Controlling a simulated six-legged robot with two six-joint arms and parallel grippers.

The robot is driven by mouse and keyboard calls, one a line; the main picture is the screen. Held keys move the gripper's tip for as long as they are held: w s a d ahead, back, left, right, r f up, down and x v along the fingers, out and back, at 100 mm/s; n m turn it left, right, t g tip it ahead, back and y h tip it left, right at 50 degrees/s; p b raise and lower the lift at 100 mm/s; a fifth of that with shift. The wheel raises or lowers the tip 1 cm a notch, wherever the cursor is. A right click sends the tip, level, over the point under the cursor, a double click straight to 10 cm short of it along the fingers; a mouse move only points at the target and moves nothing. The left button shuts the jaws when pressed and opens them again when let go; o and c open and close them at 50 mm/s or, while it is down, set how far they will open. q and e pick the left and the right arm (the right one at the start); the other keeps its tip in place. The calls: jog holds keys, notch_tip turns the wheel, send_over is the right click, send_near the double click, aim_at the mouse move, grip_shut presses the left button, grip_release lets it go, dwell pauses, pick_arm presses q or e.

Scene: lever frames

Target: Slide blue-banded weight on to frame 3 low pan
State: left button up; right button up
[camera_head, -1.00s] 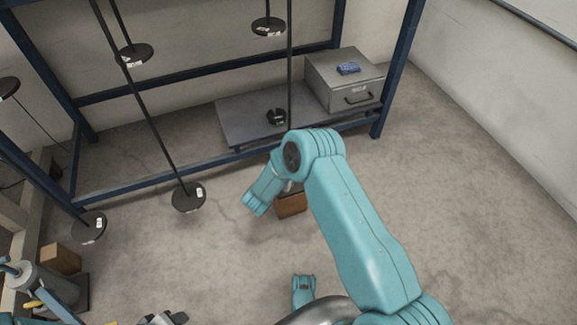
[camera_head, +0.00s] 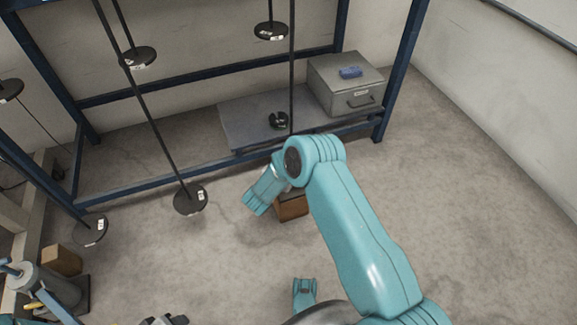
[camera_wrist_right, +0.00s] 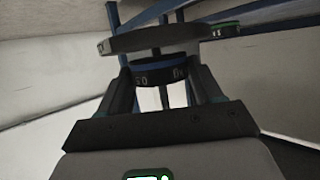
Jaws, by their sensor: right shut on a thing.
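In the right wrist view, my right gripper (camera_wrist_right: 163,88) is shut on a dark round weight with a blue band (camera_wrist_right: 158,73). A wide grey disc (camera_wrist_right: 150,40) shows just above the weight and overlaps its top in the picture. I cannot tell whether they touch. In the head view my right arm reaches toward the blue frame (camera_head: 200,72), and its gripper and the weight are hidden. Dark round pans hang on rods there: a low one (camera_head: 190,200), another low one (camera_head: 90,230) and higher ones (camera_head: 138,58), (camera_head: 271,31). No frame number is readable. My left gripper does not show clearly.
Brown blocks (camera_head: 292,207), (camera_head: 62,260) stand on the floor. A green-banded piece (camera_wrist_right: 225,29) shows upper right. Floor at right is clear.

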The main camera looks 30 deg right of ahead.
jog(key=shift+f, duration=0.35)
dwell(0.4)
jog(key=o, duration=1.3)
jog(key=shift+p+v, duration=0.3)
jog(key=shift+v, duration=0.75)
jog(key=shift+p+v, duration=0.4)
jog(key=shift+v, duration=2.05)
